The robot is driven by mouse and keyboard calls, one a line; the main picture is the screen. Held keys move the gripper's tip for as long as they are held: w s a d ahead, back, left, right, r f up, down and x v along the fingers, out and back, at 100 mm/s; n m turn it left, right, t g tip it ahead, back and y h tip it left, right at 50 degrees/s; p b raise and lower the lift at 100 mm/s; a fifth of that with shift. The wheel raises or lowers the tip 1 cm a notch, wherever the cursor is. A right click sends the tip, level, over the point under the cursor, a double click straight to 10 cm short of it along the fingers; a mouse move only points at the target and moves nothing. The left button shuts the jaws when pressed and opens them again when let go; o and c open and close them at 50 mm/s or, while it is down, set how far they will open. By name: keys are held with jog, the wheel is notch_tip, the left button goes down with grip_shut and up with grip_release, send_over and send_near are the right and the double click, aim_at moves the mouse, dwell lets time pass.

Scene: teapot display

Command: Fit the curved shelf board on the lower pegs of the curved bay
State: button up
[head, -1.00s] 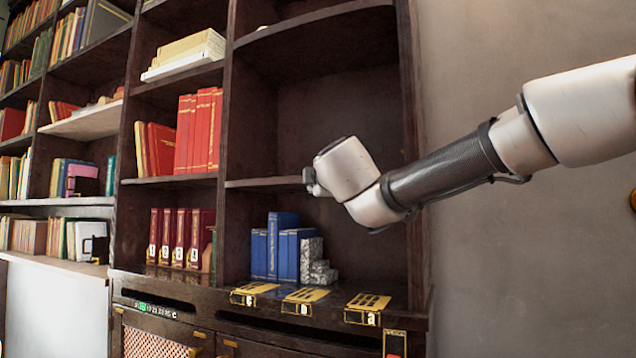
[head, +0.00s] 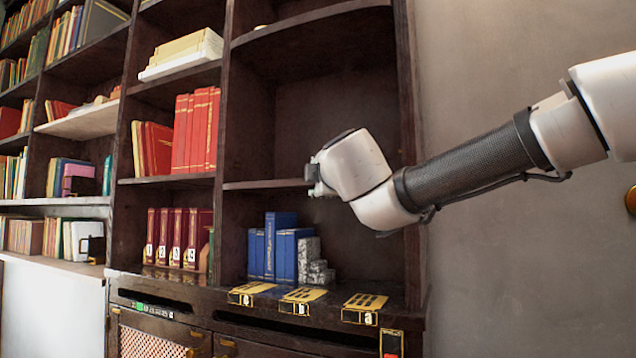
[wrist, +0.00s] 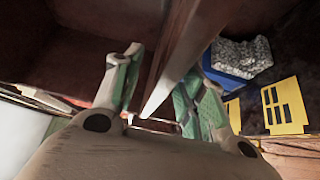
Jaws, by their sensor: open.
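The curved shelf board (head: 265,184) lies across the curved bay (head: 330,110) at mid height, and looks roughly level. Its left end meets the upright; its right part is hidden behind my wrist. My gripper (head: 317,180) is at the board's front edge. In the wrist view my gripper (wrist: 162,82) is open, with green-padded fingers on either side of the board (wrist: 180,70), whose pale edge runs between them. A gap shows between the board and the left finger; contact with the right finger is unclear. I cannot see the lower pegs or whether the board rests on them.
Blue books (head: 275,248) and a grey speckled block (head: 312,262) stand below the board. Yellow label plates (head: 302,295) lie along the ledge. Red books (head: 197,130) fill the bay to the left. The bay above the board is empty.

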jog(key=v, duration=0.7)
dwell(0.3)
